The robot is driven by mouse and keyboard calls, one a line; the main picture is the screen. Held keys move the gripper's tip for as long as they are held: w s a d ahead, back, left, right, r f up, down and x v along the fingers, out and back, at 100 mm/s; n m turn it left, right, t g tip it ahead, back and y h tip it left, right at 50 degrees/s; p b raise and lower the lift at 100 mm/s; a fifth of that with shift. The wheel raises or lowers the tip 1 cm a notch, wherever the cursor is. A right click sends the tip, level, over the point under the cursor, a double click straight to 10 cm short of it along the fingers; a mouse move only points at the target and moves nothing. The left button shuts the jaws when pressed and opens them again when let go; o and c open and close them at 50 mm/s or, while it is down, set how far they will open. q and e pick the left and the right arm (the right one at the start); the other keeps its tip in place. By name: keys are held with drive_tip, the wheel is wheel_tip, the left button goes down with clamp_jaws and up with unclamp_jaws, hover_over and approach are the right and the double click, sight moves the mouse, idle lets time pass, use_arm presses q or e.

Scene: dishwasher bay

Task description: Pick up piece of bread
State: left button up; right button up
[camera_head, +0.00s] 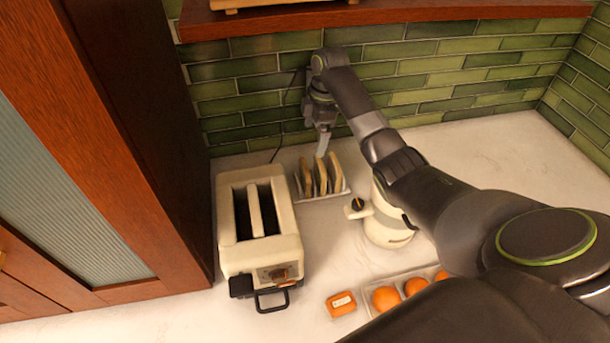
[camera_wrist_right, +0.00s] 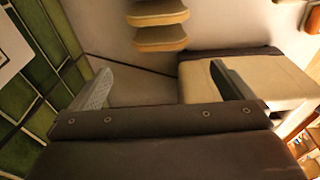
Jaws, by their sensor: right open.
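Several slices of bread (camera_head: 322,178) stand upright in a small rack on the counter, right of the toaster (camera_head: 284,252). My right gripper (camera_head: 322,148) is just behind and above the rack, near the tiled wall. In the right wrist view, two bread slices (camera_wrist_right: 160,38) show at the top, beyond the open fingers of my right gripper (camera_wrist_right: 160,72), with nothing between the fingers. The toaster (camera_wrist_right: 245,80) lies at the right of that view, behind one finger. The toaster's two slots look dark and empty. My left gripper is out of view.
A cream kettle-like pot (camera_head: 385,230) stands right of the rack, partly behind my right arm. A wooden cabinet (camera_head: 150,150) bounds the left. A wooden shelf (camera_head: 380,18) hangs above.

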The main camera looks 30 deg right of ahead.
hover_over(305, 165)
drive_tip(key=d, duration=0.2)
wheel_tip(305, 165, down, 6)
drive_tip(key=f+b, duration=0.2)
drive_tip(key=a+f+b, duration=0.1)
drive_tip(key=f+b, duration=0.1)
drive_tip(key=b, duration=0.1)
drive_tip(key=a+f+b, duration=0.1)
drive_tip(key=f+b, duration=0.1)
drive_tip(key=shift+f+b, duration=0.25)
drive_tip(key=shift+b, duration=0.15)
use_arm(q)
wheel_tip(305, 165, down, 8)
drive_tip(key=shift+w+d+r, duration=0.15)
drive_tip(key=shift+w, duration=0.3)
use_arm(e)
drive_tip(key=shift+r, duration=0.1)
drive_tip(key=c, duration=0.6)
drive_tip(key=shift+r, duration=0.1)
